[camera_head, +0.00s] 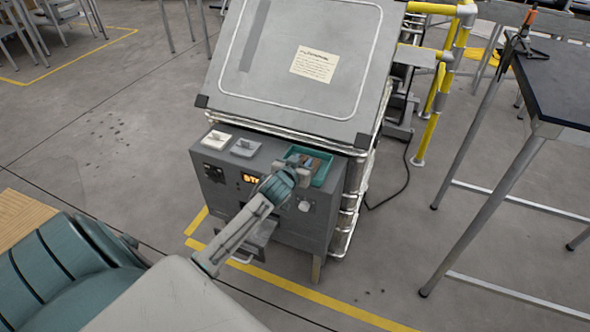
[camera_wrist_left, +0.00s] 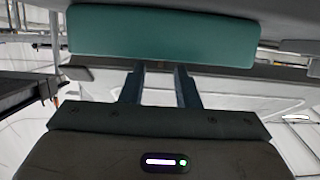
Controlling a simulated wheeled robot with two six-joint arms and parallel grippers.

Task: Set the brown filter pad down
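A teal tray (camera_head: 326,171) sits on top of the grey control box, at its right end. A brownish patch (camera_head: 318,161) shows inside it, which looks like the brown filter pad, partly hidden by my gripper. My left gripper (camera_head: 306,162) reaches down into the tray. In the left wrist view the teal tray wall (camera_wrist_left: 165,36) crosses the top. The two fingers of my left gripper (camera_wrist_left: 160,75) stand apart, with their tips hidden behind that wall. I cannot tell whether the pad is between the tips. My right gripper is not in view.
A white dish (camera_head: 215,140) and a grey dish (camera_head: 245,147) stand left on the control box (camera_head: 230,175). A large sloped grey panel (camera_head: 290,60) rises behind. A dark-topped table (camera_head: 560,85) and yellow railings (camera_head: 440,75) are to the right.

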